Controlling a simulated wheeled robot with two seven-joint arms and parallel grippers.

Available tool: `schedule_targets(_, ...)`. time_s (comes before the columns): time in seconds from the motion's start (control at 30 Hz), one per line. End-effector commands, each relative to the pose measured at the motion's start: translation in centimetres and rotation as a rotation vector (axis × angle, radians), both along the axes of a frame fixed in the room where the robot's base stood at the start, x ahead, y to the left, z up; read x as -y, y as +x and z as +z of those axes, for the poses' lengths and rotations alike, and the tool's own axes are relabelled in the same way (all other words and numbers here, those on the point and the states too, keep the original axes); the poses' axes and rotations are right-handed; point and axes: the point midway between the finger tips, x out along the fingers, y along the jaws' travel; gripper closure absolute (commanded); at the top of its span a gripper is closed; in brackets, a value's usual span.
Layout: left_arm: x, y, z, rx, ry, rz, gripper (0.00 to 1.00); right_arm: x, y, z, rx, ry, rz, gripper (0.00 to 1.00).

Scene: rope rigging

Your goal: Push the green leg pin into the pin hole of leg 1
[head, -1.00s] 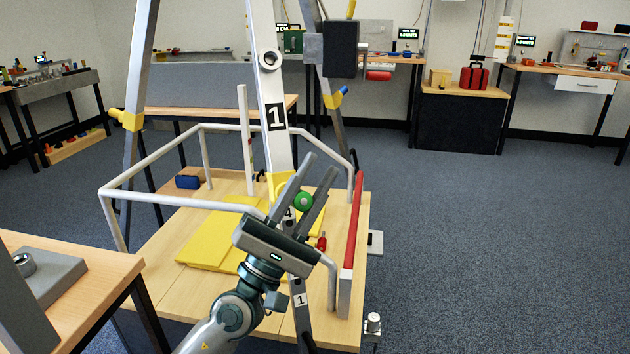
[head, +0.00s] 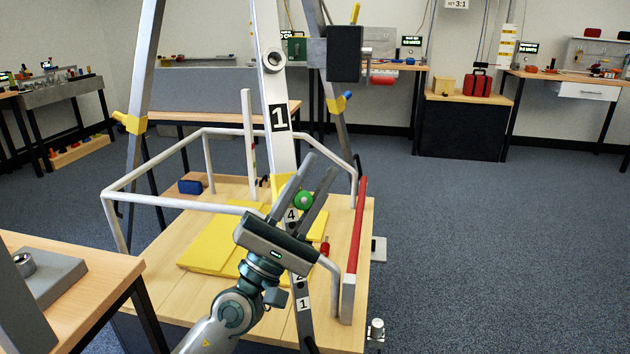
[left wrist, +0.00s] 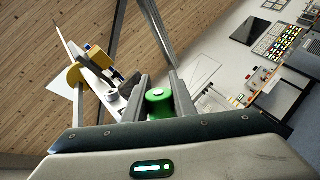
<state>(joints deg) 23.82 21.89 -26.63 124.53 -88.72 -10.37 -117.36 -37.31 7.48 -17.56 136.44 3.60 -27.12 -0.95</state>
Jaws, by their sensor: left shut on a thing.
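The green leg pin (head: 303,200) is between the fingers of my left gripper (head: 316,176). It also shows as a green cylinder in the left wrist view (left wrist: 158,102), between the two jaws (left wrist: 158,92). Leg 1 (head: 277,118) is the silver leg with a black "1" label, standing behind and beside the gripper. The fingers lie in front of its lower part, close to a yellow collar (head: 281,184). Its lower inner section carries small number labels. The pin hole is hidden or too small to make out. My right gripper is not in view.
White rails and a red-and-white post (head: 354,240) surround the wooden platform (head: 160,262). Yellow plates (head: 222,240) lie on it. A workbench (head: 90,270) stands at the lower left. Two other legs rise behind. The floor at right is open.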

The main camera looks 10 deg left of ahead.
Motion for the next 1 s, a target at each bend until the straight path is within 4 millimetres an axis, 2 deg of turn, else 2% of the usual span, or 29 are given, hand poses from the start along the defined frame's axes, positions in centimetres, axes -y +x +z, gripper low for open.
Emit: schedule_targets(1.0, -0.9, 1.5, -0.7, 0.001, 0.000, 0.001, 0.99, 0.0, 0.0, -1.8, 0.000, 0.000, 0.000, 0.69)
